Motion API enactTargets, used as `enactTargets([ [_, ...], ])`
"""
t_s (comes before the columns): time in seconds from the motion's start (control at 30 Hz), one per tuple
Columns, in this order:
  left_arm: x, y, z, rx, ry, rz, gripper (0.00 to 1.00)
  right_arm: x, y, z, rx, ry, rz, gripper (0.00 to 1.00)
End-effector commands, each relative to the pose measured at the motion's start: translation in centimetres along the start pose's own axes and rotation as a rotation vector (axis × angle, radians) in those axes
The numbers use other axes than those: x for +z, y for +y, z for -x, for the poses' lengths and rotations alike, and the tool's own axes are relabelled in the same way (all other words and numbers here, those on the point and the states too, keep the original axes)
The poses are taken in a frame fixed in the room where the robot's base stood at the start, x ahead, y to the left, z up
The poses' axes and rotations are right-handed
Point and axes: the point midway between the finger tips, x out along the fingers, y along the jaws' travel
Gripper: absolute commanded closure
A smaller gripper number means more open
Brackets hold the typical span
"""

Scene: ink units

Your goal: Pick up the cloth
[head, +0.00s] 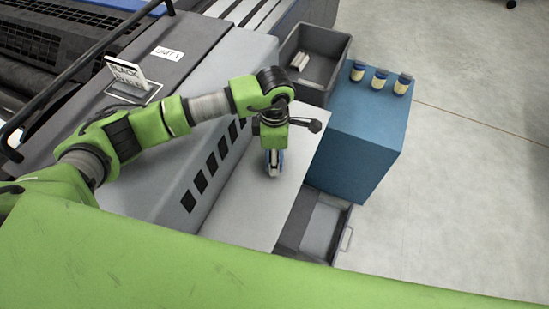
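My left arm reaches in from the left, and my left gripper (273,172) points down over the light grey ledge (244,212) of the machine. Its fingers are small and seen from above, so I cannot tell whether they are open, shut or touching the ledge. No cloth can be made out for certain. A small whitish thing (300,61) lies in the dark grey bin (335,57) beyond the gripper; I cannot tell if it is cloth. My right gripper is not in view.
The machine (190,45) fills the left. The floor at right is clear.

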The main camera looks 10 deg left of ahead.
Motion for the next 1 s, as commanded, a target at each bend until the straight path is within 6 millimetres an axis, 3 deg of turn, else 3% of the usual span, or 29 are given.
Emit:
enactTargets([
  [0.13,0.1,-0.2,2.3,0.006,-0.003,-0.004,0.73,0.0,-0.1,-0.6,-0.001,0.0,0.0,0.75],
  [0.4,1.1,-5.6,8.0,0.006,-0.004,-0.009,0.73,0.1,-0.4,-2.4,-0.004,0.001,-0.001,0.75],
  [0.7,2.1,-11.9,10.8,0.004,-0.002,-0.007,0.73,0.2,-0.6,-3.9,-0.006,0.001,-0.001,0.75],
  [1.0,2.4,-13.8,11.8,0.002,0.0,-0.001,0.73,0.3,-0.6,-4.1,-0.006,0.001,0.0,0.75],
])
